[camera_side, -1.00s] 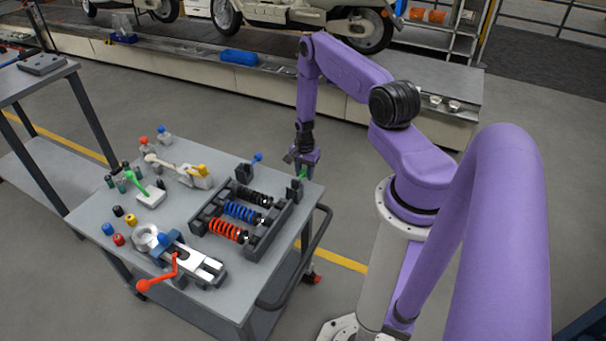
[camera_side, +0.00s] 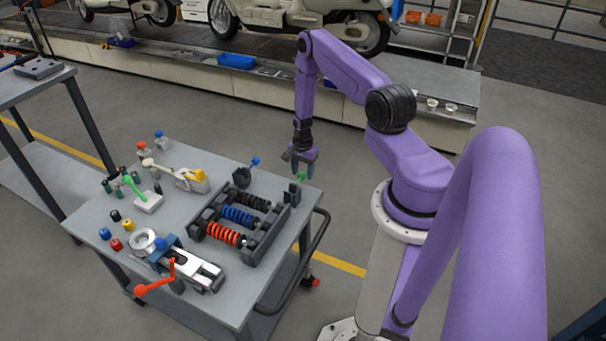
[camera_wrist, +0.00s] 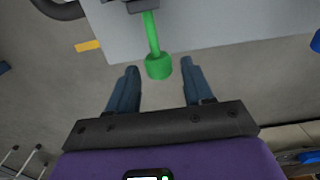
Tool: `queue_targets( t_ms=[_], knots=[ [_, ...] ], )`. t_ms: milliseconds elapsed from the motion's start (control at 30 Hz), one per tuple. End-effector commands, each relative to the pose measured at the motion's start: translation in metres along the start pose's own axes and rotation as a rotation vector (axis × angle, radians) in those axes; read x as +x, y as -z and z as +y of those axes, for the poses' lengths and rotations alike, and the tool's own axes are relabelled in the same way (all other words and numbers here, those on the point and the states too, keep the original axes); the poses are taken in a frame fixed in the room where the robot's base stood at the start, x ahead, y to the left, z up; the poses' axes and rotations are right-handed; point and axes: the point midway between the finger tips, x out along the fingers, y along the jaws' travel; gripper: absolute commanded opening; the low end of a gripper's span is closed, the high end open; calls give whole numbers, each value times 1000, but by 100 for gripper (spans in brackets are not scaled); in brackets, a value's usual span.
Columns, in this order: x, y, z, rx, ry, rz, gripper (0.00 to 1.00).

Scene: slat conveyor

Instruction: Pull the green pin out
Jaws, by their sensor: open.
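The green pin (camera_side: 301,177) sticks out of a small dark block (camera_side: 293,192) near the right edge of the grey cart top. In the wrist view its round green head (camera_wrist: 158,66) and shaft show, with the shaft's far end in the block (camera_wrist: 143,6). My gripper (camera_side: 302,172) hangs beside the cart edge, close to the pin. In the wrist view my gripper (camera_wrist: 160,72) is open and empty; the pin head lies about between the two fingertips, a little nearer the left one, with gaps on both sides. I cannot tell its height relative to the fingers.
A blue-handled pin (camera_side: 255,161) in a dark holder stands to the left. A dark rack (camera_side: 265,238) with black, blue and red springs is in front. A clamp with a red handle (camera_side: 141,290) and several coloured caps fill the cart's left.

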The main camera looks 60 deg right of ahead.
Motion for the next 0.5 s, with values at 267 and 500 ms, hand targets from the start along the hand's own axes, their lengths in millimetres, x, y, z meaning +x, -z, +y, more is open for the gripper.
queue_targets(
  t_ms=[267,500],
  knots=[
    [-29,-1,0,-1,0,0,51],
    [-48,0,0,-1,-1,-1,51]
  ],
)
